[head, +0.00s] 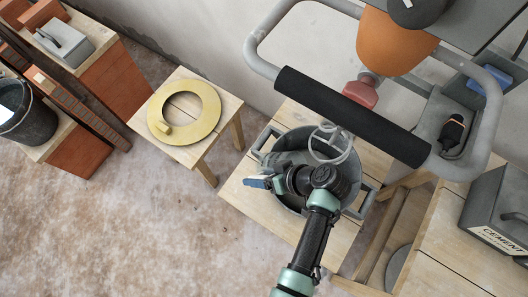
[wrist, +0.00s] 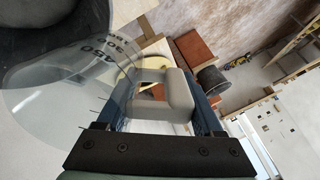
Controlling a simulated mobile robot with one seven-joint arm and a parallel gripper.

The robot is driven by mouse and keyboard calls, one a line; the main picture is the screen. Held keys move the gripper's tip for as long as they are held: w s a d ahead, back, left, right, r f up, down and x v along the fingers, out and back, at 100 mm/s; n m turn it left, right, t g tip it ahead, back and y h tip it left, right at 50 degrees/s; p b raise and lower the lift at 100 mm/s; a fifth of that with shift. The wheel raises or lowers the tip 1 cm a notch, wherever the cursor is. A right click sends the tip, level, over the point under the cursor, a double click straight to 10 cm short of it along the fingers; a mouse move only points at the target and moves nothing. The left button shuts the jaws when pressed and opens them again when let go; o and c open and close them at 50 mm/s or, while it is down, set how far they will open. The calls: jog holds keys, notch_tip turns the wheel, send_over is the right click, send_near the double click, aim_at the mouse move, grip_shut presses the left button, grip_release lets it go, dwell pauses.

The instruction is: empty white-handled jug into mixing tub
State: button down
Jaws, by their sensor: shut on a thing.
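The clear jug (head: 331,142) shows over the grey mixing tub (head: 290,143), partly behind my arm in the head view. In the wrist view the jug (wrist: 70,85) is see-through, with dark markings upside down, and looks steeply tilted. Its pale handle (wrist: 178,112) is between the fingers of my gripper (wrist: 163,92), which is shut on it. I see no clear sign of contents in the jug. The tub stands on a wooden table, and my wrist covers much of its inside.
A black padded bar (head: 350,115) on a grey tube frame passes close above the tub's far side. A yellow ring (head: 207,118) lies on a stool to the left. A cement box (head: 497,215) stands at the right. A dark bucket (head: 27,115) is far left.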

jog(key=shift+w+a+f+g+h+p, duration=0.1)
jog(key=shift+a+g+h+p, duration=0.1)
jog(key=shift+h, duration=0.3)
jog(key=shift+a+g+h+p, duration=0.1)
jog(key=shift+g+h+p, duration=0.1)
jog(key=shift+h, duration=0.3)
jog(key=shift+s+d+f+g+h+p, duration=0.15)
jog(key=shift+d+f+g+h, duration=0.25)
jog(key=shift+f+h, duration=0.4)
jog(key=shift+s+d+f+g+h+p, duration=0.1)
jog(key=shift+d+f+g+h, duration=0.15)
jog(key=shift+f+g+h, duration=0.5)
jog(key=shift+s+d+f+g+h+p, duration=0.15)
jog(key=shift+d+f+h, duration=0.3)
jog(key=shift+h, duration=0.6)
